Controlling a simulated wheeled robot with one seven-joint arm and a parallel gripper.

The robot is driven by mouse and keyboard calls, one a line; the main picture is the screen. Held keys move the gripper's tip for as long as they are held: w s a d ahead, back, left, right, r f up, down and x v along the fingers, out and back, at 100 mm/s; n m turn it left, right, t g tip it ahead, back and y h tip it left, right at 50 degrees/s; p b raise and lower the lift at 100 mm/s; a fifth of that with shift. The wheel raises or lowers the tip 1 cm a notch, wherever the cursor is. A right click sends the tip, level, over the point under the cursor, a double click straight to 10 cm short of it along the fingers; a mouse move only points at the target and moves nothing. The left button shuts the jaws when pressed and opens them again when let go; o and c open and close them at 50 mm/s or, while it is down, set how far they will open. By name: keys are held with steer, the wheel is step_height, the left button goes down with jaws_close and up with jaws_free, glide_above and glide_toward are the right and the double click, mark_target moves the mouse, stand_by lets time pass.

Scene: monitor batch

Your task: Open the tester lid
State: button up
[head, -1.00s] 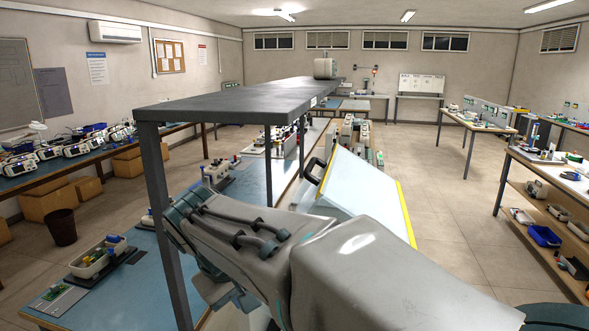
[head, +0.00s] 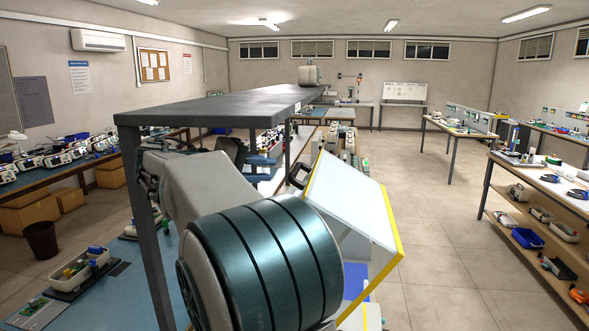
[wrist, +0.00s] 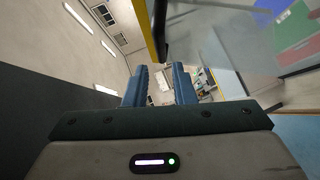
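The tester lid (head: 345,200) is a pale see-through panel with yellow edging, sloping down to the right in the head view. A black loop handle (head: 298,175) sits at its left edge. A blue and white surface (head: 355,280) shows below the lid, partly hidden by my arm. In the wrist view the clear lid (wrist: 225,35) fills the upper right, with a yellow edge and a dark bar just above the fingers. My gripper (wrist: 159,90) has its two blue fingers apart with nothing between them. In the head view its blue fingers (head: 262,160) are left of the handle, apart from it.
A dark grey overhead shelf (head: 220,108) on metal legs runs above the bench, close to my arm. A bin with small parts (head: 80,268) stands on the blue bench at lower left. The floor right of the tester is clear up to a side bench (head: 545,180).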

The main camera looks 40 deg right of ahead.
mark_target(296, 167)
steer(key=p+x, duration=0.2)
steer(key=x, duration=0.7)
steer(key=shift+d+f, duration=0.1)
jaws_close()
